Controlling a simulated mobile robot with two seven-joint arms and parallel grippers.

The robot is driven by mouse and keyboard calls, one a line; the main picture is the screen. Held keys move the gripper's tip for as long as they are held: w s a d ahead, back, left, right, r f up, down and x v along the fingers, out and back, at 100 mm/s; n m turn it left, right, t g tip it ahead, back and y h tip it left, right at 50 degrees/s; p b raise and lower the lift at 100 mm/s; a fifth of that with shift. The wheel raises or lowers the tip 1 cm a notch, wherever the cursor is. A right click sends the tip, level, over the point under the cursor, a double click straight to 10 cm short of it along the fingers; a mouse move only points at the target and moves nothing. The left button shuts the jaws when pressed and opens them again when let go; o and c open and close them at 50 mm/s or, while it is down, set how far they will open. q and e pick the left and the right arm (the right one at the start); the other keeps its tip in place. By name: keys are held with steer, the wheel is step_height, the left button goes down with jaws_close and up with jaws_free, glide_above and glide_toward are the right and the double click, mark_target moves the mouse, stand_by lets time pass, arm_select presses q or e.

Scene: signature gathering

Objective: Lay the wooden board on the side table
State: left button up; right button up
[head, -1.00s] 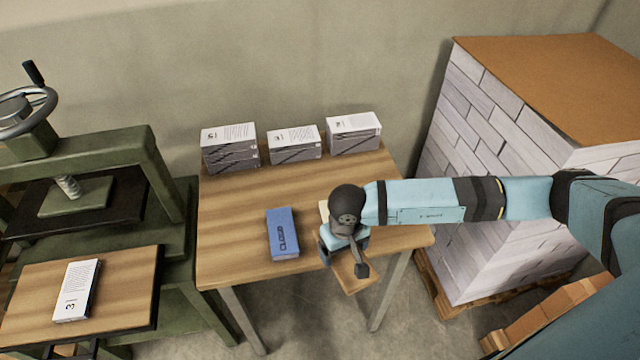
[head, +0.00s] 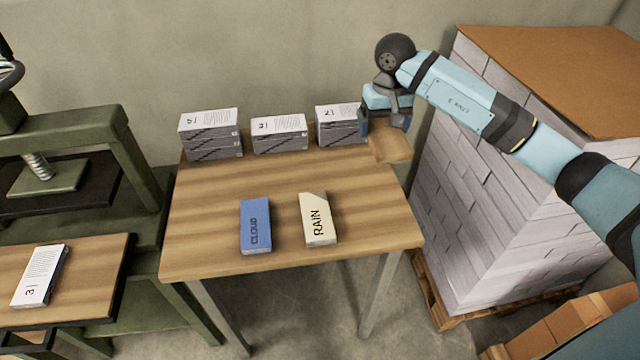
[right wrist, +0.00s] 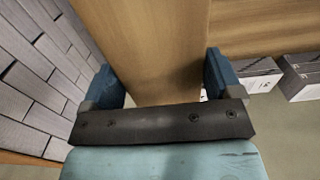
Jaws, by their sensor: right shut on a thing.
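The wooden board (head: 393,147) is a plain light-brown piece at the back right corner of the side table (head: 275,190). My right gripper (head: 385,122) is shut on it from above and behind. In the right wrist view the board (right wrist: 160,35) runs between the two blue fingers of that gripper (right wrist: 160,82), with the tabletop (right wrist: 265,25) beside it. The board's far end is hidden by the gripper in the head view. I cannot tell whether the board touches the tabletop. My left gripper is not in view.
Three stacks of printed sheets stand along the table's back edge; the right stack (head: 338,125) is close to my gripper. A blue CLOUD block (head: 255,225) and a cream RAIN block (head: 318,218) lie in front. A tall paper pallet (head: 490,170) stands right, a green press (head: 75,125) left.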

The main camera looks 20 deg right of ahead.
steer(key=p, duration=0.2)
glide_above(372, 194)
step_height(372, 194, down, 15)
steer(key=shift+a+f, duration=0.1)
steer(key=shift+f, duration=2.4)
steer(key=shift+f, duration=0.15)
steer(key=o, duration=0.8)
